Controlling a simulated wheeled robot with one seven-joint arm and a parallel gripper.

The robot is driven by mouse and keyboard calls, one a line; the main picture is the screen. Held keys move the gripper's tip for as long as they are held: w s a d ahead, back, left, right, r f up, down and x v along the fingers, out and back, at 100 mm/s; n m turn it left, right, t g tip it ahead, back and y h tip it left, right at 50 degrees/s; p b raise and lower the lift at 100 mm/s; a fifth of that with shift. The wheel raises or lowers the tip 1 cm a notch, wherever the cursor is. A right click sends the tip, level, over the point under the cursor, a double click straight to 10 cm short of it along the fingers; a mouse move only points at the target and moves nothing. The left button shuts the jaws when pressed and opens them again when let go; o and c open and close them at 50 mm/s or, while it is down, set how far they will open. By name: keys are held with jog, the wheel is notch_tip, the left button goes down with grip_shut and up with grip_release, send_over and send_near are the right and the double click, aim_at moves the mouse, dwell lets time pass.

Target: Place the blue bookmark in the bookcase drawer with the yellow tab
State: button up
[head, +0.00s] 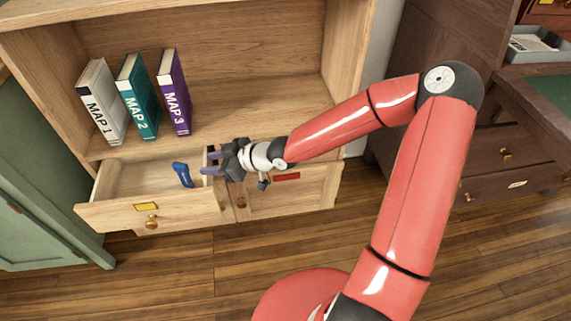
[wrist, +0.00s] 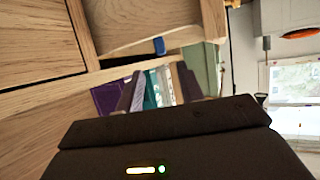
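The blue bookmark (head: 182,175) shows inside the outline of the open left drawer (head: 185,208), tilted, near its right part. Whether it rests on the drawer floor is hard to tell. The drawer has a yellow tab (head: 146,207) and a round knob on its front. My gripper (head: 208,162) is at the drawer's right side, just right of the bookmark and apart from it. Its two fingers are spread with nothing between them. In the wrist view the fingers (wrist: 160,92) are also apart, and the blue bookmark (wrist: 159,46) shows beyond them.
Books marked MAP 1 (head: 102,105), MAP 2 (head: 138,98) and MAP 3 (head: 174,95) stand on the shelf above the drawer. A shut drawer with a red tab (head: 287,177) is to the right. A green cabinet (head: 40,180) stands left, a dark desk (head: 500,150) right.

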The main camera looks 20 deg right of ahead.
jog(key=s+d+f+m+h, duration=0.1)
jog(key=s+d+f+h, duration=0.1)
jog(key=d+f+h, duration=0.35)
jog(key=s+d+r+m+h, duration=0.3)
jog(key=d+r+h, duration=0.45)
jog(key=d, duration=0.35)
jog(key=s+d+r+m+y, duration=0.1)
jog(key=s+d+r+m, duration=0.2)
jog(key=s+r+m, duration=0.5)
jog(key=s+r, duration=0.7)
jog(key=s, duration=0.4)
jog(key=shift+r+m, duration=0.25)
jog(key=shift+m, duration=0.05)
